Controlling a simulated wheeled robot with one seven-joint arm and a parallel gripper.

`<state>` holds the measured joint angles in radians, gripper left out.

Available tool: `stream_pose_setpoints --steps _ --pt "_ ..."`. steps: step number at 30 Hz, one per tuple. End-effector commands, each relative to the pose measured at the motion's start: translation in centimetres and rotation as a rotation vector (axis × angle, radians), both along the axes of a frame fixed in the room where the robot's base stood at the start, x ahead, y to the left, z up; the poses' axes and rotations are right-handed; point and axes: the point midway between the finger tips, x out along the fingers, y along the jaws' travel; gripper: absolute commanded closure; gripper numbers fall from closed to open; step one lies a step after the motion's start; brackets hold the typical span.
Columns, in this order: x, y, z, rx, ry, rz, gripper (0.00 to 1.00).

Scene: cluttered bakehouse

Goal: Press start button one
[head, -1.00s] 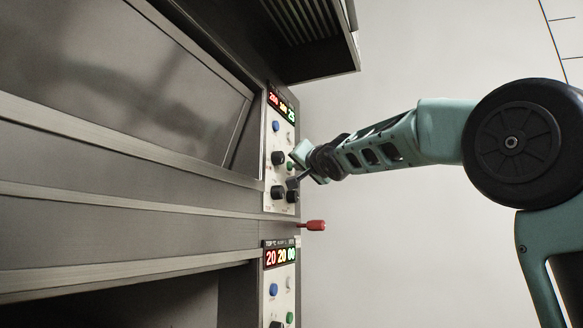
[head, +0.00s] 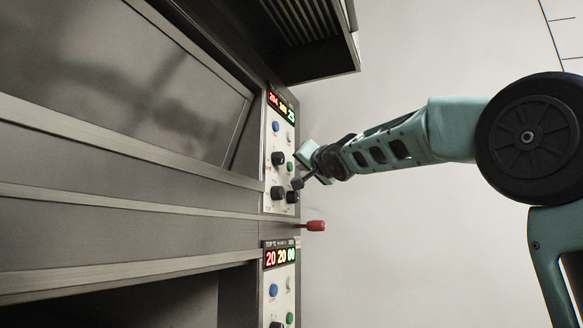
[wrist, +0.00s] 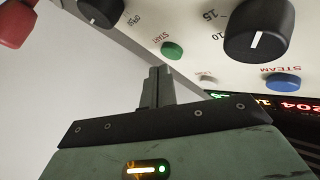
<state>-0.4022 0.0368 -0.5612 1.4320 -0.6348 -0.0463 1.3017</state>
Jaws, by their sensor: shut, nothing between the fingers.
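The upper oven panel (head: 268,150) has a green button (head: 290,167). In the wrist view this green button (wrist: 172,50) is labelled START and sits between two black knobs. My gripper (head: 297,183) is close to the right side of this panel. In the wrist view my gripper (wrist: 159,72) is shut and empty, its fingertips just below the green button in the picture. The button's face is uncovered there, with a small gap showing. A second green button (head: 290,318) is on the lower panel, near the bottom edge of the head view.
The upper panel also has a blue button (head: 276,127) and black knobs (head: 278,158). A lit display (head: 281,104) tops it. A red-handled lever (head: 316,226) sticks out between the panels. A hood (head: 305,40) overhangs above. Right of the oven is plain wall.

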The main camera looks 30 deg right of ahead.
Motion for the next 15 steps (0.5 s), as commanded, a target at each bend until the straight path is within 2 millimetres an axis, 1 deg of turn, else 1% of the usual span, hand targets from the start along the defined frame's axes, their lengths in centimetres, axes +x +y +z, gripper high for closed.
stream_pose_setpoints --steps 10,15 --pt "-0.2 -0.1 0.0 0.000 0.000 0.000 1.00" --pt "-1.3 -1.0 0.2 0.001 -0.001 0.000 1.00"
